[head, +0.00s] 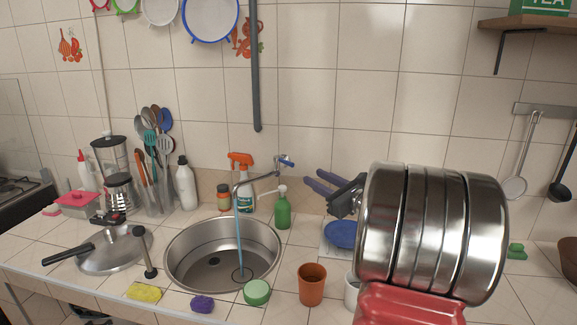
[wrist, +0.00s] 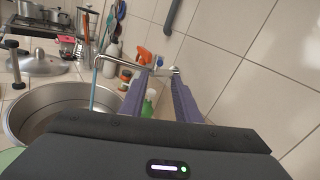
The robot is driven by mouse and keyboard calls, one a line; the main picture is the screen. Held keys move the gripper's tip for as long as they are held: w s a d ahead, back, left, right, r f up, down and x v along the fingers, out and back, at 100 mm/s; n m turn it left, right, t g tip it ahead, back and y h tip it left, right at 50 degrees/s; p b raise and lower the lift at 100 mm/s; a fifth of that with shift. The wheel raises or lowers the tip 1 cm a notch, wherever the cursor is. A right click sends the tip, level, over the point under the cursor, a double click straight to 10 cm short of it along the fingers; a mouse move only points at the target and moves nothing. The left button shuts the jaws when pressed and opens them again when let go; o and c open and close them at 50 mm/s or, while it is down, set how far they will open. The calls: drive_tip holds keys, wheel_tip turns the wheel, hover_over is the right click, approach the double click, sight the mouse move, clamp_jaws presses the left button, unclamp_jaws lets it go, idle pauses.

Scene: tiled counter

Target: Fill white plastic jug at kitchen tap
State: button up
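The kitchen tap (head: 262,179) is on the wall behind the round steel sink (head: 184,262). A blue stream of water (head: 239,245) runs from its spout into the sink. The tap has a blue handle (head: 286,161). My gripper (head: 312,176) is in the air right of the tap, its purple fingers pointing toward it. In the wrist view the fingers (wrist: 159,73) are apart, with nothing held between them; the tap (wrist: 135,68) shows beyond. I cannot make out a white plastic jug; a white vessel (head: 352,292) is partly hidden by my arm.
A green bottle (head: 283,209) and an orange-topped spray bottle (head: 242,180) stand behind the sink. A blue dish (head: 341,234) is below my gripper. A grey pipe (head: 255,70) runs down the wall.

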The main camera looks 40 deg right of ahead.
sight(293, 166)
drive_tip(key=w, duration=0.9)
drive_tip(key=w+d, duration=0.1)
drive_tip(key=w, duration=0.3)
drive_tip(key=shift+w, duration=0.2)
drive_tip(key=shift+c, duration=0.5)
clamp_jaws()
drive_tip(key=shift+a, duration=0.2)
drive_tip(key=shift+d, duration=0.1)
